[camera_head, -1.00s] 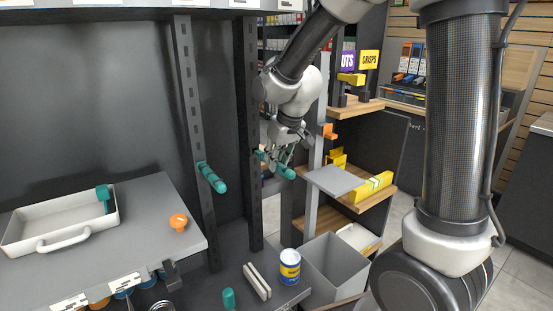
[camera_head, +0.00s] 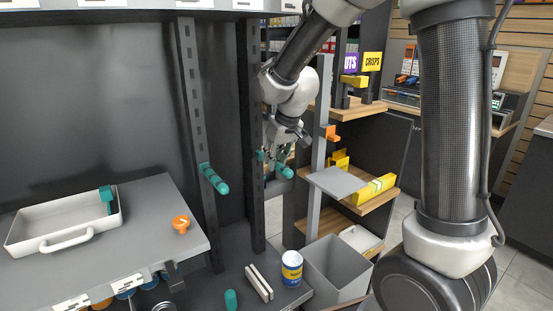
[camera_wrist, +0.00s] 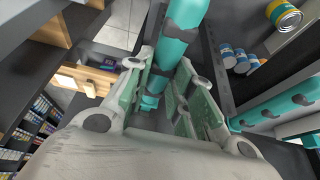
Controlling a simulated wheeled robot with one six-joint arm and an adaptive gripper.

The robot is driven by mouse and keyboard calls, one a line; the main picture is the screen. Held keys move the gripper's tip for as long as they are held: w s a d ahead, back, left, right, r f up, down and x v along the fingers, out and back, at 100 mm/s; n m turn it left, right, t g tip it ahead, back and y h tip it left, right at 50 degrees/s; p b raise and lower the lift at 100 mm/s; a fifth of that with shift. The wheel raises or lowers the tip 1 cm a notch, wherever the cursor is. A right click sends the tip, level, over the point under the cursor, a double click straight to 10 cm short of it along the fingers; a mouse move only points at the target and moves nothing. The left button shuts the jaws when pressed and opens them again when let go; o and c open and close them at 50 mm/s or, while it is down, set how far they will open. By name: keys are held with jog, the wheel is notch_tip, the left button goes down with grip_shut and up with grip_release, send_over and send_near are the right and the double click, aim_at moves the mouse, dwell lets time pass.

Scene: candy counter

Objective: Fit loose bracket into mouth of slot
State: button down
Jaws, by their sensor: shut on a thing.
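The loose bracket (camera_head: 285,172) is a teal peg-like piece. My gripper (camera_head: 280,153) is shut on it beside the right dark slotted upright (camera_head: 257,205). The wrist view shows the bracket (camera_wrist: 179,35) running lengthwise between the green finger pads of my gripper (camera_wrist: 166,98). The bracket's back end is at the upright's face, partly hidden by my fingers. I cannot tell whether it is in the slot mouth, which is hidden. A matching teal bracket (camera_head: 214,179) sits on the left upright (camera_head: 188,90); a teal bracket also shows in the wrist view (camera_wrist: 275,110).
A grey post (camera_head: 318,160) stands close right of my gripper.

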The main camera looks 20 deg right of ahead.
jog(key=shift+w+a, duration=0.2)
jog(key=shift+w, duration=0.45)
jog(key=shift+w+a, duration=0.2)
jog(key=shift+w, duration=0.4)
jog(key=c, duration=1.2)
grip_release()
jog(key=shift+o, duration=0.2)
jog(key=v, duration=0.7)
jog(key=shift+s+r, duration=0.1)
jog(key=shift+r, duration=0.15)
jog(key=shift+s, duration=0.1)
